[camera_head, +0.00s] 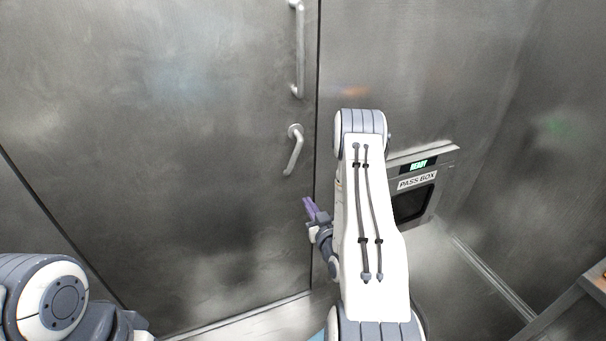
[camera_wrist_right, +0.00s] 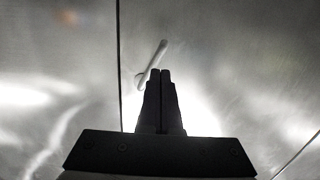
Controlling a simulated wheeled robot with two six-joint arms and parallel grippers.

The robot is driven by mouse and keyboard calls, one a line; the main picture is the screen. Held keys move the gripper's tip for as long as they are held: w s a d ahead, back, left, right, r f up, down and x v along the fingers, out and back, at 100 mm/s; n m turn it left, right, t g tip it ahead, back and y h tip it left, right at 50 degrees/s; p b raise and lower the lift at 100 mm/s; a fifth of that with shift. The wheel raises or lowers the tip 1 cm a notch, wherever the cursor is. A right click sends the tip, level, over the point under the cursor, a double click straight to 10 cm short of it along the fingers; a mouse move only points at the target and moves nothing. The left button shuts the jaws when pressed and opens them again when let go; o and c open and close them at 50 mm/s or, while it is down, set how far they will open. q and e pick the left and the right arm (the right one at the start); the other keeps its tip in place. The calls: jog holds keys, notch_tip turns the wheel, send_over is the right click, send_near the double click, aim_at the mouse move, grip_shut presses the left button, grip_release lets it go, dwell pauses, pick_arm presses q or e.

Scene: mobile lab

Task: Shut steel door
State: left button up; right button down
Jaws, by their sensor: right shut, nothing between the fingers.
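The steel door (camera_head: 170,150) fills the left and middle of the head view and looks flush with the wall along its right-hand seam. It carries a long vertical bar handle (camera_head: 299,50) and, below it, a lever handle (camera_head: 293,150), which also shows in the right wrist view (camera_wrist_right: 152,62). My right gripper (camera_head: 308,207) is low in front of the door's right edge, below the lever. In the right wrist view its fingers (camera_wrist_right: 160,76) are together and empty, pointing at the door near the lever. Contact with the door cannot be told. My left gripper is not visible; only part of the left arm shows.
A pass box (camera_head: 447,160) with a green "READY" display is set in the wall right of the door, partly behind my right arm. A table edge (camera_head: 590,285) shows at the lower right. Floor shows along the door's bottom.

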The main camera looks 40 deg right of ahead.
jog(key=w+d+m+h+p, duration=0.1)
jog(key=w+d+p, duration=0.3)
jog(key=w, duration=0.7)
jog(key=shift+w+d+r, duration=0.15)
jog(key=shift+d, duration=0.95)
